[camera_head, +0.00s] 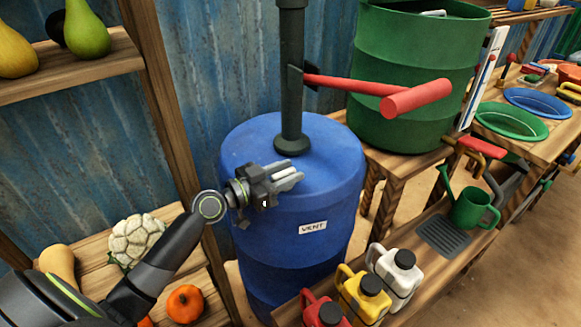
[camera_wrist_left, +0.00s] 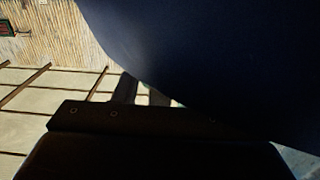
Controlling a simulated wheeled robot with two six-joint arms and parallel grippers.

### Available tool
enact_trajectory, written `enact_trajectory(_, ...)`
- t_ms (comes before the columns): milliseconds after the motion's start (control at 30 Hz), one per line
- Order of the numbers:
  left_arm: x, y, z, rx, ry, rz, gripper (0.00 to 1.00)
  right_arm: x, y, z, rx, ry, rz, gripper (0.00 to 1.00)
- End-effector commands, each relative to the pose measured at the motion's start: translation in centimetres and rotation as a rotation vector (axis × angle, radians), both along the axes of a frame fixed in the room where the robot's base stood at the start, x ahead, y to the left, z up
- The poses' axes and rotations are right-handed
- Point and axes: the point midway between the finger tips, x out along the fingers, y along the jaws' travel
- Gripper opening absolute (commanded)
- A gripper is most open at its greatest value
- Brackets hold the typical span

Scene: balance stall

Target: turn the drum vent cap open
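The blue drum (camera_head: 300,240) stands in the middle of the head view, with a white VENT label (camera_head: 312,228) on its upper front side. I cannot make out the vent cap; my left gripper covers part of the drum's near top edge above and left of the label. My left gripper (camera_head: 292,178) is over that edge, its fingers pointing right. The fingers show close together with a narrow gap, and I cannot see anything between them. In the left wrist view the fingers (camera_wrist_left: 142,92) are dark, in front of a dark blue surface (camera_wrist_left: 220,60). My right gripper is not in view.
A dark pump pipe (camera_head: 291,90) with a red handle (camera_head: 415,97) rises from the drum top. A green drum (camera_head: 410,80) stands behind right. Red, yellow and white jugs (camera_head: 395,272) stand at front right. Wooden shelves with gourds and a cauliflower (camera_head: 137,240) are at left.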

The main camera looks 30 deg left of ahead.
Motion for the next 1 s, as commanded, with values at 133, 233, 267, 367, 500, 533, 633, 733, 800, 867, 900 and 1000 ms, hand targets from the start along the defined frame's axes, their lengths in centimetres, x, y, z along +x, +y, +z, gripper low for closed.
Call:
enact_trajectory(133, 0.84, -0.55, 0.03, 0.001, 0.001, -0.001, 0.38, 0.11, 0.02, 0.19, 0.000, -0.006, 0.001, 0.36)
enact_trajectory(233, 1.01, -0.67, 0.01, 0.001, 0.000, -0.002, 0.38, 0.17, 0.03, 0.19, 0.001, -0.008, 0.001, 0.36)
enact_trajectory(267, 1.02, -0.67, 0.00, 0.001, 0.000, -0.002, 0.38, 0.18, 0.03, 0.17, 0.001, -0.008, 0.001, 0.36)
enact_trajectory(367, 1.01, -0.66, -0.02, 0.001, 0.000, -0.002, 0.38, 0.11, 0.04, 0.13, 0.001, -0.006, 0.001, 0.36)
enact_trajectory(500, 1.00, -0.65, -0.02, 0.001, 0.000, -0.001, 0.32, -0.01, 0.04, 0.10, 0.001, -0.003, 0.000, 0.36)
enact_trajectory(533, 1.00, -0.65, -0.02, 0.001, 0.000, -0.001, 0.28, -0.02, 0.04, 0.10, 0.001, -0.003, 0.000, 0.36)
enact_trajectory(633, 0.99, -0.64, -0.02, 0.001, 0.000, -0.001, 0.15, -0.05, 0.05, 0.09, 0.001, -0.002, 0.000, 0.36)
enact_trajectory(733, 0.98, -0.64, -0.02, 0.001, 0.000, -0.001, 0.02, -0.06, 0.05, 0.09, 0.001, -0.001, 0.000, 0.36)
enact_trajectory(800, 0.98, -0.64, -0.02, 0.001, 0.000, -0.001, 0.00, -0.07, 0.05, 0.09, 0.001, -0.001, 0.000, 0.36)
enact_trajectory(867, 0.98, -0.64, -0.01, 0.001, 0.000, -0.001, 0.00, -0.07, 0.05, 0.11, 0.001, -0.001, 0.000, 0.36)
enact_trajectory(900, 0.98, -0.64, 0.01, 0.001, 0.001, 0.001, 0.00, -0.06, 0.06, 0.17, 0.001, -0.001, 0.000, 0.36)
enact_trajectory(1000, 0.99, -0.62, 0.09, 0.000, 0.002, 0.011, 0.00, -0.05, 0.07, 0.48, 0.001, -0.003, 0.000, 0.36)
